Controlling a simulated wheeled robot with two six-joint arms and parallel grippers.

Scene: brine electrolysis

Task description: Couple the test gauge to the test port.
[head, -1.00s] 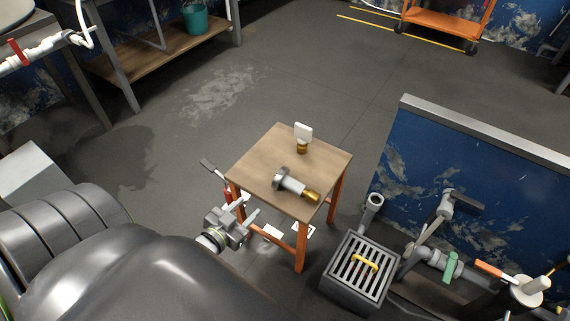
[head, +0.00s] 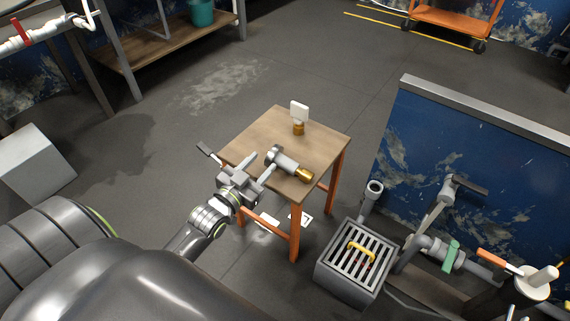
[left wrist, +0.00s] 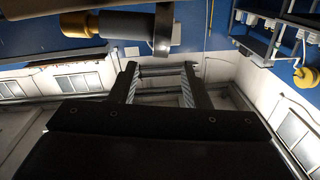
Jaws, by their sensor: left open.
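A grey cylindrical fitting with a dark disc at one end and a brass end (head: 304,174), which looks like the test gauge, lies on the small wooden stool (head: 250,137). My left gripper (head: 262,165) is open and empty at the stool's near left edge, close to the disc end. In the left wrist view the disc (left wrist: 163,28) shows above and beyond my open fingers (left wrist: 160,75), not between them. I cannot tell for sure which fitting is the test port; an open-topped grey pipe (head: 374,188) stands right of the stool. My right gripper is not in view.
A white plate on a brass base (head: 299,118) stands upright at the stool's back. A grated box with a yellow handle (head: 357,262) is at lower right, beside pipework with a green handle (head: 451,255) and a blue panel (head: 480,150). Floor behind the stool is clear.

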